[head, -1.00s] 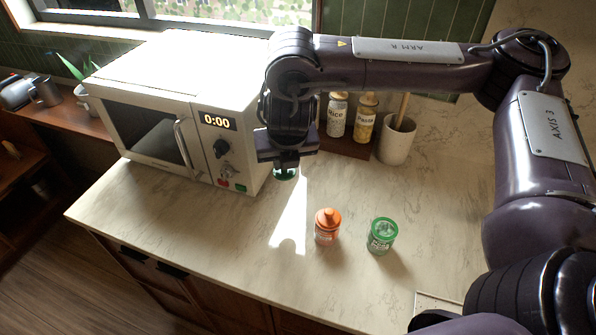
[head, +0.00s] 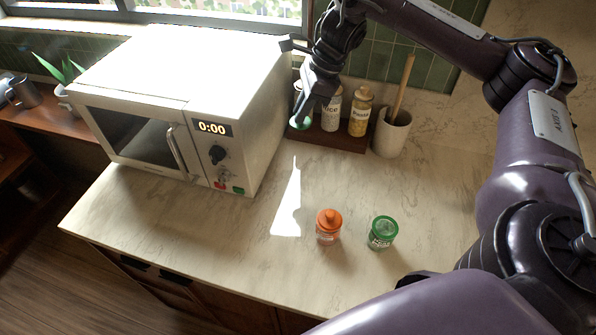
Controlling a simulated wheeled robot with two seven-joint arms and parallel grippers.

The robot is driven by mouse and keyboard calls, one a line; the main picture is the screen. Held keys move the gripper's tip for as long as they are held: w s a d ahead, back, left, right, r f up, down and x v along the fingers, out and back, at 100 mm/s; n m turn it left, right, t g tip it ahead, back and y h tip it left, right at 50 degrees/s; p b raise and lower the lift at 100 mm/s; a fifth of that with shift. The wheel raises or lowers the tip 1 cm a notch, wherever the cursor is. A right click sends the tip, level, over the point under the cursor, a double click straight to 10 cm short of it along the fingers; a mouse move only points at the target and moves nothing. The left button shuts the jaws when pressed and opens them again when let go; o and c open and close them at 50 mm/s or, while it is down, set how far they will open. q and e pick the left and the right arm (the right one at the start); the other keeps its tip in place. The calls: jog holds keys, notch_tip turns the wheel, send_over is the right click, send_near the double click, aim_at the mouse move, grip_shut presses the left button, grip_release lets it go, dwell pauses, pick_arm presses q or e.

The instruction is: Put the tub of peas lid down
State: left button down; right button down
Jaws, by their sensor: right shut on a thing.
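My right gripper (head: 302,112) is shut on a small green thing, the tub of peas lid (head: 299,123), mostly hidden by the fingers. It holds the lid at the back of the counter, between the microwave and the jar rack; whether the lid touches anything there I cannot tell. The green tub of peas (head: 382,233) stands upright on the counter at the front right, well apart from the gripper. My left gripper is not in view.
An orange-topped jar (head: 328,227) stands left of the tub. A wooden rack (head: 342,142) holds a rice jar (head: 331,108) and a pasta jar (head: 360,112). A utensil crock (head: 391,133) is beside it. The microwave (head: 185,90) fills the left. The middle counter (head: 255,235) is clear.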

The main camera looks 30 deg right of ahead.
aim_at(307, 122)
notch_tip(307, 122, down, 6)
jog(key=shift+s+r+b, duration=0.1)
jog(key=shift+s+b, duration=0.05)
jog(key=shift+b, duration=1.05)
notch_tip(307, 122, down, 9)
jog(key=p, duration=0.3)
notch_tip(307, 122, down, 4)
jog(key=shift+f+p, duration=0.1)
jog(key=shift+p, duration=0.65)
jog(key=shift+f, duration=0.35)
jog(key=c, duration=1.4)
grip_release()
jog(key=shift+o, duration=0.2)
